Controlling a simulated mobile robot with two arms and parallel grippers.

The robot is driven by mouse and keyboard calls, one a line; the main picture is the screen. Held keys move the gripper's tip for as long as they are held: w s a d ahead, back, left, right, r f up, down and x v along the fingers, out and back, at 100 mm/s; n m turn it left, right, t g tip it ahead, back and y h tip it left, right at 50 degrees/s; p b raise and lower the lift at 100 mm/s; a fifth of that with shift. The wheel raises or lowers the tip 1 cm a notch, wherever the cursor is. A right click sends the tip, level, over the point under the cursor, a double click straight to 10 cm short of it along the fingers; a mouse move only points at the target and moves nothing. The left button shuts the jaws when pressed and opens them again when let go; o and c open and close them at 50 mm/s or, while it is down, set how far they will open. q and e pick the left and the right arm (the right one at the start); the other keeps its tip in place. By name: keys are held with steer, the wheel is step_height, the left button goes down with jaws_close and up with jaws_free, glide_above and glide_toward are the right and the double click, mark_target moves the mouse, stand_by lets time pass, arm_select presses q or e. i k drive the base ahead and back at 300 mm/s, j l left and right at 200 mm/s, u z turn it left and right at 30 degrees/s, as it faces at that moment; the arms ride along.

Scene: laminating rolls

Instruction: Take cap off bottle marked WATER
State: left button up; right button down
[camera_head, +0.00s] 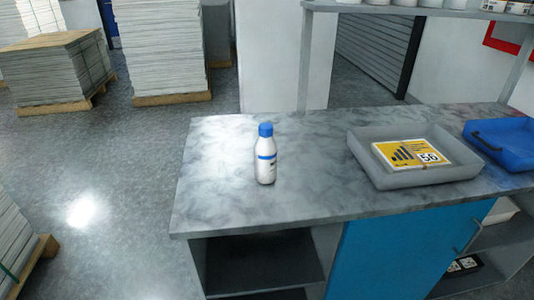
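A white bottle (265,168) with a blue band stands upright on the grey marbled counter (225,190), left of the middle of its top. Its blue cap (265,130) is on the bottle's neck. There is small dark marking on the bottle's side, too small to read. Neither of my grippers shows in the head view.
A grey tray (430,179) with a yellow card marked 56 (412,154) is right of the bottle. A blue tray (512,158) lies at the far right. A shelf on posts (305,60) stands at the back. The counter around the bottle is clear.

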mark_target(265, 148)
steer(key=j+z, duration=0.4)
steer(key=j, duration=0.25)
steer(key=k+j+z, duration=0.15)
steer(key=j+z, duration=0.25)
steer(key=j, duration=0.25)
